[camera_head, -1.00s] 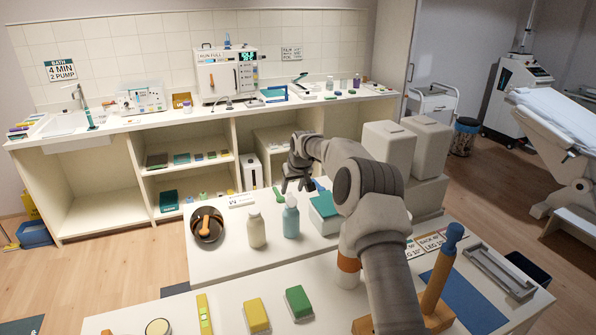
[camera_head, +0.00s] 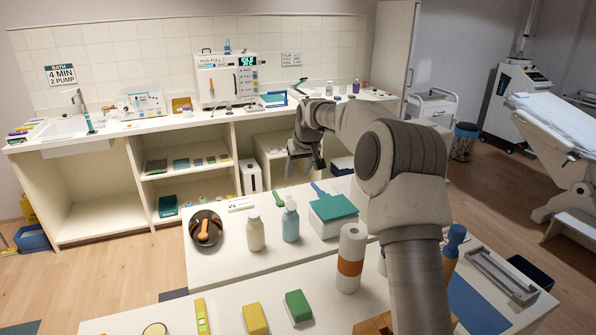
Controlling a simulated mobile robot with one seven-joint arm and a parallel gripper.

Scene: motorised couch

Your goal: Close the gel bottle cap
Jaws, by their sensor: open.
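A cream bottle (camera_head: 255,235) and a teal bottle (camera_head: 291,224) stand upright on the near table, side by side. Small bottles also stand on the back counter, one pale (camera_head: 329,89) and one purple (camera_head: 356,87). I cannot tell which bottle is the gel bottle, nor whether its cap is open. My gripper (camera_head: 306,162) is open and empty, pointing down beyond the far edge of the near table. It is apart from all the bottles. My arm hides part of the right side of the table and the counter's right end.
A teal-lidded box (camera_head: 334,215), a paper roll (camera_head: 351,258) and a dark bowl with an orange-handled tool (camera_head: 206,228) stand on the near table. A white machine (camera_head: 227,78) stands on the back counter. Floor is open at left.

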